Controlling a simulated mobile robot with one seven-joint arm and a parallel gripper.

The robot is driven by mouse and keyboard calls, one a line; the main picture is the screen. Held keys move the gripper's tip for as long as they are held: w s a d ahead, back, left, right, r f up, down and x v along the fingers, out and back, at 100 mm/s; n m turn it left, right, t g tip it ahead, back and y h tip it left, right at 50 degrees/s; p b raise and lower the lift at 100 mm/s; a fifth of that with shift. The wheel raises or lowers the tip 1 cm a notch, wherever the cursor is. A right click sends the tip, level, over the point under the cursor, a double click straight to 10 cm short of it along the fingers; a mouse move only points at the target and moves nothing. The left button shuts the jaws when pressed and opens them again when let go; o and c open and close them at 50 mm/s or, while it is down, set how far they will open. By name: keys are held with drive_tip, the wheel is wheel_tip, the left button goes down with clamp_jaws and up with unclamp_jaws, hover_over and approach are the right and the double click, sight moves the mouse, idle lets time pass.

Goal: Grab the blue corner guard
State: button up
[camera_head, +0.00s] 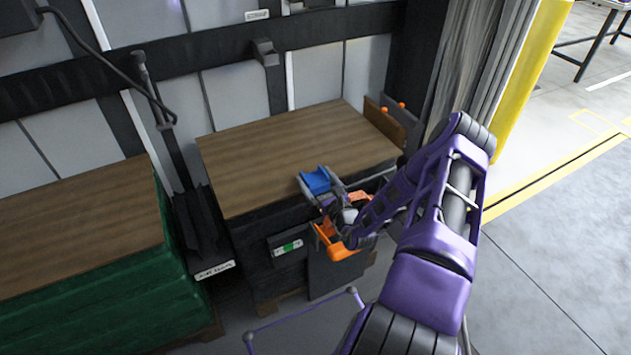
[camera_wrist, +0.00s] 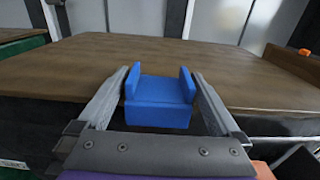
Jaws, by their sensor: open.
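The blue corner guard (camera_head: 317,181) sits near the front edge of the brown wooden top of a dark crate (camera_head: 270,150). In the wrist view the guard (camera_wrist: 159,100) is a blue block with two raised side walls. My gripper (camera_wrist: 162,78) is open, with one grey finger on each side of the guard. A narrow gap seems to show beside each finger, but I cannot tell whether either touches. In the head view my gripper (camera_head: 322,188) is at the crate's front edge, and my arm hides part of that edge.
A green-sided crate (camera_head: 90,290) with a brown top stands at the left. A wooden board with orange knobs (camera_head: 385,122) stands at the crate's back right. A yellow post (camera_head: 525,80) and open floor lie to the right. The rest of the brown top is clear.

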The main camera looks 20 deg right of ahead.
drive_tip(key=c, duration=1.1)
drive_tip(key=shift+r, duration=0.15)
